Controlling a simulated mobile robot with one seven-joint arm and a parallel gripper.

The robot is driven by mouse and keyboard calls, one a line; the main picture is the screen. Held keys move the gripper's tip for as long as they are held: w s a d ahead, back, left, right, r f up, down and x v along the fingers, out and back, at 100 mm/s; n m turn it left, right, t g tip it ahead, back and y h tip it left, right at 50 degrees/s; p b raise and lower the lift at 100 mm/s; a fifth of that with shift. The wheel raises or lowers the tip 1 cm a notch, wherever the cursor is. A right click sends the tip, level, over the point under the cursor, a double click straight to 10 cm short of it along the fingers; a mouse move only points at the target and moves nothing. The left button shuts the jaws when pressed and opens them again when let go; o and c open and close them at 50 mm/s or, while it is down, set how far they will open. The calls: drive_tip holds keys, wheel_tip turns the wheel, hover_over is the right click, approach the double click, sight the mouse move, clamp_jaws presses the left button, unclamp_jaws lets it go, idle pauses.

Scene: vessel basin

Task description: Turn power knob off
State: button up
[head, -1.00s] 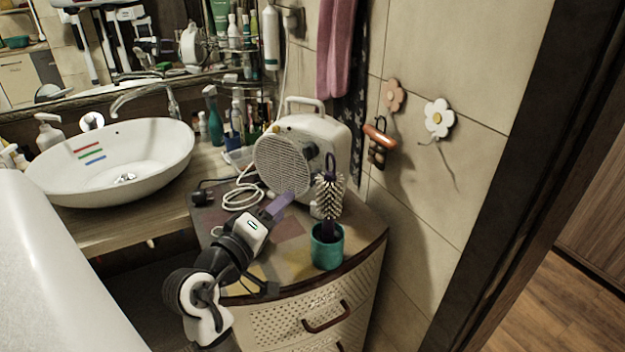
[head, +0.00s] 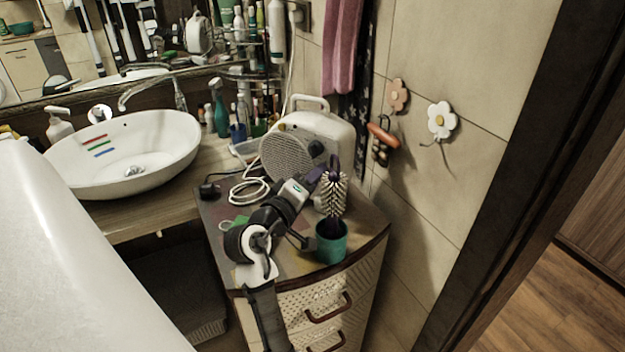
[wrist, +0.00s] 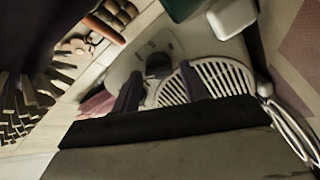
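The white fan heater (head: 328,128) stands on the cabinet top with its round grille facing left. Its dark round knob (head: 316,149) is on the front, right of the grille. In the wrist view the dark knob (wrist: 158,64) shows beside the slatted grille (wrist: 222,80). My gripper (head: 315,176) is close in front of the heater, just below the knob in the head view. In the wrist view my gripper (wrist: 161,72) has its two fingers apart, with the knob seen between their tips. I cannot tell whether they touch it. The knob's pointer is not readable.
A teal cup (head: 331,243) with a bristly brush (head: 333,195) stands right beside my arm. A white cable (head: 248,190) lies left of the heater. The washbasin (head: 125,150) is to the left, and the tiled wall (head: 440,190) is to the right.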

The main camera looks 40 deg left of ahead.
drive_tip(key=c, duration=0.7)
drive_tip(key=shift+n+p, duration=0.75)
drive_tip(key=shift+n, duration=0.85)
drive_tip(key=shift+c, duration=0.2)
drive_tip(key=shift+f, duration=0.1)
drive_tip(key=o, duration=1)
drive_tip(key=shift+c, duration=0.2)
drive_tip(key=shift+s, duration=0.1)
drive_tip(key=s+d+b, duration=0.1)
drive_tip(key=s+b, duration=0.3)
drive_tip(key=s, duration=0.9)
drive_tip(key=shift+s+d, duration=0.3)
drive_tip(key=shift+d, duration=0.1)
